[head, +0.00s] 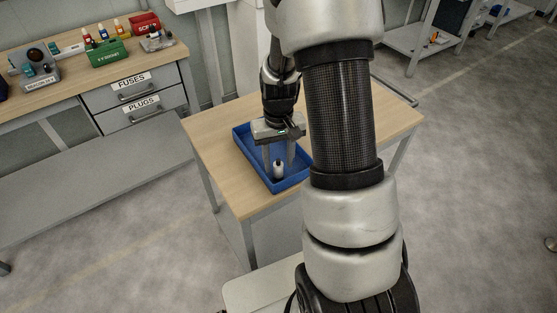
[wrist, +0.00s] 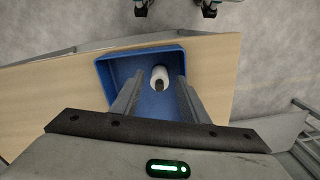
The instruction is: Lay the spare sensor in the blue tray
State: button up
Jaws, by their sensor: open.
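The blue tray (head: 240,140) stands on the small wooden table, and it also shows in the wrist view (wrist: 103,72). The spare sensor appears to be the small white cylinder with a dark end (head: 278,170), inside the tray; in the wrist view the white cylinder (wrist: 159,73) sits on the tray floor near its far wall. My gripper (head: 279,160) is over the tray, pointing down. In the wrist view its two fingers (wrist: 158,82) are apart, with the cylinder showing between and beyond them. They do not visibly touch it.
The wooden table (head: 205,140) has bare top around the tray. A workbench (head: 150,62) at the left has drawers marked FUSES and PLUGS, a green bin (head: 110,53) and a red bin (head: 145,22). Open grey floor lies around the table.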

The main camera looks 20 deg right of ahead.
notch_tip(320, 180, up, 12)
jog(key=p, duration=0.1)
notch_tip(320, 180, up, 9)
jog(key=t, duration=0.2)
send_over(278, 165)
jog(key=s+a, duration=0.4)
jog(key=s, duration=0.1)
jog(key=s+a+r+n+t, duration=0.1)
jog(key=s+a+r+t, duration=0.35)
jog(key=s, duration=0.75)
notch_tip(278, 165, up, 11)
jog(key=p, duration=0.7)
jog(key=shift+f+g, duration=0.2)
jog(key=shift+g, duration=0.15)
